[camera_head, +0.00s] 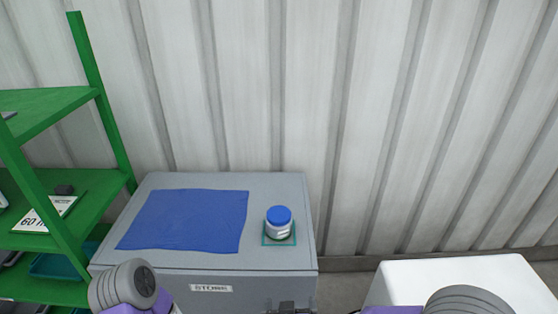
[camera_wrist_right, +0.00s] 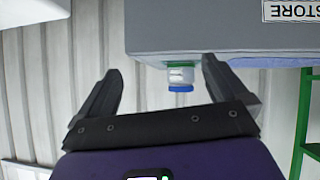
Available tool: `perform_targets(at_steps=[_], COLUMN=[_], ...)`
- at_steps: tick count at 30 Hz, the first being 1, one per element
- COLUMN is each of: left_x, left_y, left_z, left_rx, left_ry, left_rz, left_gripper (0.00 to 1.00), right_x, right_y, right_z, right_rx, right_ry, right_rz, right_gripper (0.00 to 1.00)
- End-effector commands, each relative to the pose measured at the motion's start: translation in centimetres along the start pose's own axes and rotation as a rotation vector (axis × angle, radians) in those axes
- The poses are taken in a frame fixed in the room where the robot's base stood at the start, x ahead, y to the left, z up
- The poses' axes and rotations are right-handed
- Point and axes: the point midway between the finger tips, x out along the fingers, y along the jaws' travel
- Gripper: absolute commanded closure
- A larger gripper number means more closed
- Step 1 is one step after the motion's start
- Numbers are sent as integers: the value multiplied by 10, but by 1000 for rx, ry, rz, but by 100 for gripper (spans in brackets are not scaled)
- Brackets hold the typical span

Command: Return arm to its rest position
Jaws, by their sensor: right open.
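My right gripper (camera_wrist_right: 161,66) is open and empty in the right wrist view, with its two dark fingers spread apart. That view is upside down. A white jar with a blue lid (camera_head: 278,222) stands upright on a green-edged square on top of the grey storage box. The jar also shows in the wrist view (camera_wrist_right: 180,76), in the gap between the fingers but apart from them and farther off. In the head view only parts of my arms show at the bottom edge; the left gripper's fingers are not visible.
The grey box (camera_head: 285,185) carries a blue cloth (camera_head: 190,219) and a STORE label (camera_head: 211,288). A green shelf rack (camera_head: 110,130) stands at left. A white surface (camera_head: 460,272) is at lower right. A corrugated wall (camera_head: 300,80) closes off the back.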

Motion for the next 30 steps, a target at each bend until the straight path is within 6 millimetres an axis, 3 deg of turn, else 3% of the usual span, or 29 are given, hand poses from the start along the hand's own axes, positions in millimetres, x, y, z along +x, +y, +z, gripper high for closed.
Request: perform_targets(at_steps=[6, 11, 15, 18, 23, 26, 30], left_x=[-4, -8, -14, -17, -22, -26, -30], left_y=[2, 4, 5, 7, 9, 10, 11], left_z=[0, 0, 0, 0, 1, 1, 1], left_rx=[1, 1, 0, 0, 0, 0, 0], left_ry=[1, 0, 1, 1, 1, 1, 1], left_rz=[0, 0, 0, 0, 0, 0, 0], left_gripper=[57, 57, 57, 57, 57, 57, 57], right_x=[18, 16, 1, -9, -6, 8, 34], right_y=[26, 39, 36, 25, 6, 2, 12], right_z=[70, 136, 194, 220, 241, 248, 258], right_rx=[-103, -147, -109, -26, 161, 280, 390], right_ry=[-331, -652, -953, -1093, -1166, -1131, -1041], right_rz=[56, 23, -106, -231, -406, -460, -448], right_gripper=[0, 0, 0, 0, 0, 0, 0])
